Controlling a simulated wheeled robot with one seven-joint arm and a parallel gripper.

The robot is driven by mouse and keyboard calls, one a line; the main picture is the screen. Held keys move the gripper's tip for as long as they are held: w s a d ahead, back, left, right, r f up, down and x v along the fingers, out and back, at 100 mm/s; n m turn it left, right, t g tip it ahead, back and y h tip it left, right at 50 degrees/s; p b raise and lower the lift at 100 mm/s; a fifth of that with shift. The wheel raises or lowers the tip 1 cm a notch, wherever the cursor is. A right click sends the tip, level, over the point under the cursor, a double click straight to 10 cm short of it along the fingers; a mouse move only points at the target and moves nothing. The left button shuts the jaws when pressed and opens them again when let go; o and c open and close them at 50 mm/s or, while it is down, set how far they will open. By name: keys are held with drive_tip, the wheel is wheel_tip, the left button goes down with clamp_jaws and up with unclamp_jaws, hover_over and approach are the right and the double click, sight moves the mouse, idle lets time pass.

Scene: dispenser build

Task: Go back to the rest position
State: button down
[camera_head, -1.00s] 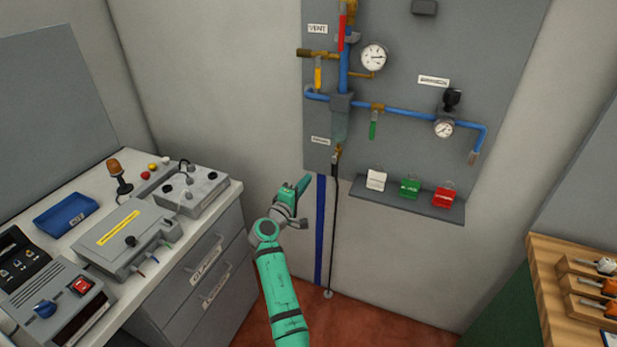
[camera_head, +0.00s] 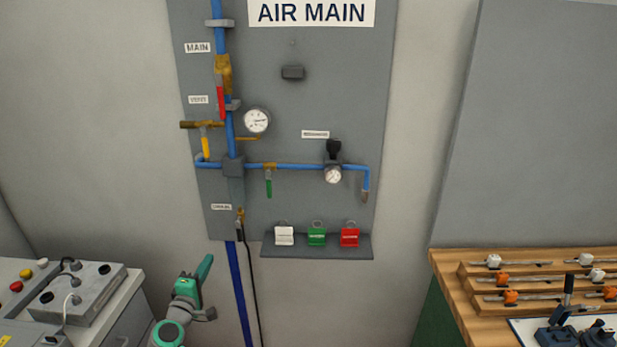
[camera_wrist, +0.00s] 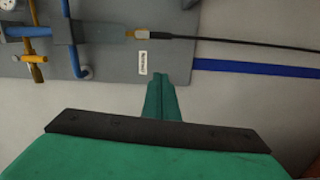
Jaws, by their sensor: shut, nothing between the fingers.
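My gripper (camera_head: 205,266) is green and stands at the lower left of the head view, in front of the wall and below the AIR MAIN panel (camera_head: 290,100). Its fingers point up and are together, with nothing between them. In the wrist view the closed fingers (camera_wrist: 160,82) reach toward the panel's lower edge, near a small white label (camera_wrist: 142,63). They appear apart from the panel and the black hose (camera_wrist: 230,43).
Blue pipes, gauges and coloured valve handles fill the panel. A shelf (camera_head: 318,252) below holds white, green and red padlocks. A bench with grey boxes (camera_head: 88,297) stands left; a wooden rack (camera_head: 450,285) with tools stands right.

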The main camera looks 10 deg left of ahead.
drive_tip(key=s+d+f+m+g+y, duration=0.1)
drive_tip(key=s+d+f+m+g, duration=0.1)
drive_tip(key=s+d+f, duration=0.75)
drive_tip(key=s+d+f+m+g+y, duration=0.1)
drive_tip(key=s+d+f+m+g, duration=0.15)
drive_tip(key=s+d+f, duration=0.7)
drive_tip(key=s+d+f+m, duration=0.55)
drive_tip(key=s+d, duration=0.35)
drive_tip(key=s, duration=0.3)
drive_tip(key=s+d+r+m+t+h, duration=0.1)
drive_tip(key=s+d+r+m+h, duration=0.1)
drive_tip(key=s+d+r+m, duration=0.2)
drive_tip(key=s+d+r+m+t+h, duration=0.1)
drive_tip(key=s+d+r+m, duration=0.3)
drive_tip(key=s+d+r, duration=0.6)
drive_tip(key=s+d, duration=0.2)
drive_tip(key=s, duration=0.4)
drive_tip(key=shift+s+r+h, duration=0.25)
drive_tip(key=shift+s+h, duration=0.1)
drive_tip(key=shift+h, duration=0.05)
